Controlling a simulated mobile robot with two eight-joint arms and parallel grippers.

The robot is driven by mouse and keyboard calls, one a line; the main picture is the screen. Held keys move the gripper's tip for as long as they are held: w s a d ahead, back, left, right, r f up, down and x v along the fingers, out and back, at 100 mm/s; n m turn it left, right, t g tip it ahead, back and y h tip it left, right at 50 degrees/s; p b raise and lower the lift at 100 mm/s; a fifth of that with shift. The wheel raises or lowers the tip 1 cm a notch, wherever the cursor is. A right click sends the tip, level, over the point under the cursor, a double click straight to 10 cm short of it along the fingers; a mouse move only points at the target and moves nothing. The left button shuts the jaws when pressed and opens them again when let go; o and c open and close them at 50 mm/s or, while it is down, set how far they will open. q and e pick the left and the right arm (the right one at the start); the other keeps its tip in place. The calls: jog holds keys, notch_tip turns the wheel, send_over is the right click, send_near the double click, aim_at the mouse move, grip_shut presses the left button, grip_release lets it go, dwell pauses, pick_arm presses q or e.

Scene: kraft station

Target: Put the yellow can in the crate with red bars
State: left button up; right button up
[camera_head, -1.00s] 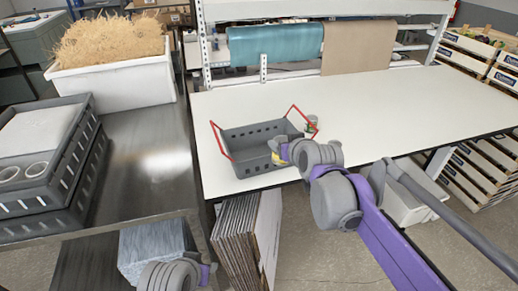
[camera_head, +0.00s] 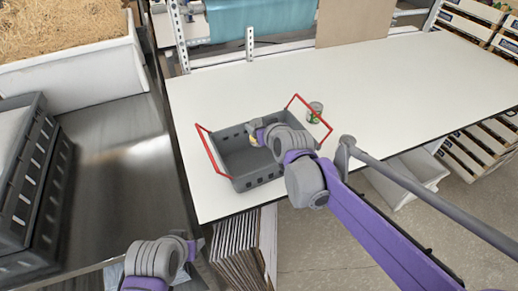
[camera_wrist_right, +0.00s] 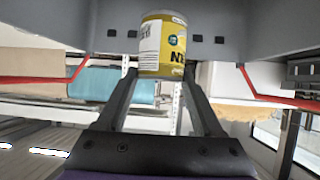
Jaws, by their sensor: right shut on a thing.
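The yellow can (camera_wrist_right: 163,45) is between the fingers of my right gripper (camera_wrist_right: 160,80) in the right wrist view. It has a yellow and white label. In the head view my right gripper (camera_head: 257,136) is over the grey crate, and only a bit of yellow shows at its tip. The crate with red bars (camera_head: 258,180) stands on the white table near its front left corner, its two red bars at its left and right ends. I cannot tell whether the can touches the crate floor. My left gripper (camera_head: 196,244) is low at the left, its jaws unclear.
A small green and white can (camera_head: 315,113) stands on the white table (camera_head: 400,90) just right of the crate. A dark metal table (camera_head: 120,180) with grey crates (camera_head: 35,190) and a white bin (camera_head: 90,80) of straw is at the left. The table's right half is clear.

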notch_tip(320, 180, down, 7)
jog(key=shift+f, duration=0.15)
dwell(0.4)
jog(key=shift+f+b, duration=0.2)
jog(key=shift+b, duration=0.15)
jog(key=o, duration=1.5)
jog(key=shift+r, duration=0.3)
jog(key=v, duration=1.2)
jog(key=shift+f, duration=0.1)
